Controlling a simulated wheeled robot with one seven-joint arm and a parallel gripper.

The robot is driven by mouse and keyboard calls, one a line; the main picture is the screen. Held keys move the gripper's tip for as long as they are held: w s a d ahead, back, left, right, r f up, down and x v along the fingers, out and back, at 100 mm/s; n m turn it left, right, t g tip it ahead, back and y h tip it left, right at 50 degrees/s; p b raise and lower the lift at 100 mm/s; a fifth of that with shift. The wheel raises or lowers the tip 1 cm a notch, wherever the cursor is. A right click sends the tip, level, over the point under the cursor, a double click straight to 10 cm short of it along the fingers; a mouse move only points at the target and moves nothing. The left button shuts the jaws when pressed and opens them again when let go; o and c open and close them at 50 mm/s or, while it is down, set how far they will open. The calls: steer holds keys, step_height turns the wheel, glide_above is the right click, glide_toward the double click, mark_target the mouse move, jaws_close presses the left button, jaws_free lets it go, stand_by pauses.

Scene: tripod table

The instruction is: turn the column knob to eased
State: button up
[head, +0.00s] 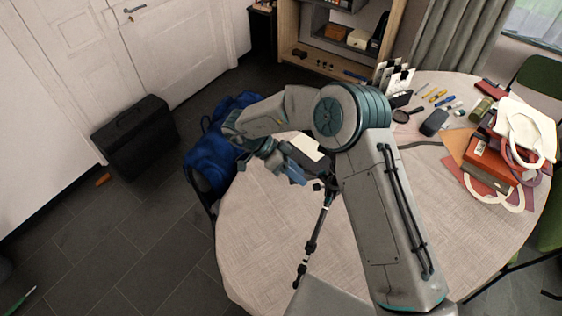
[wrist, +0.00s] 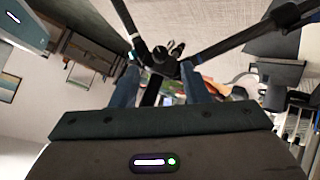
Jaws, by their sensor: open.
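A black tripod (head: 318,232) stands on the round table (head: 260,245). One leg shows in the head view, and my arm hides much of the rest. In the wrist view the tripod's legs (wrist: 240,37) spread from a dark hub. A small dark rounded part, perhaps the column knob (wrist: 160,53), shows at this hub; its setting cannot be read. My gripper (wrist: 160,84) is open, with its blue fingers to either side of the tripod's column below the hub in the picture. I cannot tell whether they touch anything. In the head view my gripper (head: 291,168) is beside the tripod, partly hidden.
A white sheet (head: 303,145) lies behind my gripper. A blue bag (head: 212,150) is at the table's left edge. A magnifying glass (head: 402,116), pens, a dark pouch (head: 434,122) and a red box (head: 490,160) crowd the right side. The table's front left is clear.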

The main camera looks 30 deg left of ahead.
steer(key=b+v, duration=0.1)
steer(key=v, duration=0.7)
steer(key=shift+f, duration=0.15)
